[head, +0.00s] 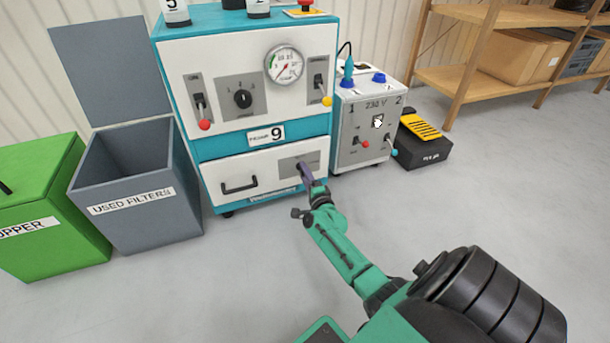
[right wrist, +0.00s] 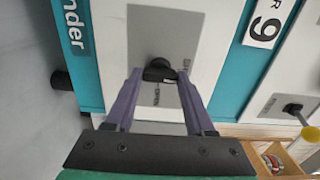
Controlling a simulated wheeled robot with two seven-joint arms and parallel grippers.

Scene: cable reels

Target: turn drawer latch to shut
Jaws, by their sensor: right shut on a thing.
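The drawer (head: 255,172) is a white front low on the teal cabinet, and it looks closed. Its latch is a small black knob (right wrist: 158,70) on a grey plate (right wrist: 158,30), seen in the right wrist view; in the head view my gripper largely hides it. My right gripper (head: 303,168) reaches the plate at the drawer's upper right. In the right wrist view its purple fingers (right wrist: 159,75) stand on either side of the knob, shut on it. My left gripper is not in view.
The drawer's black handle (head: 239,185) is left of the latch. Above are a gauge (head: 284,64), a dial (head: 242,98) and levers. A grey bin (head: 140,190) and a green bin (head: 50,225) stand left. A grey power box (head: 362,125) stands close right. The front floor is clear.

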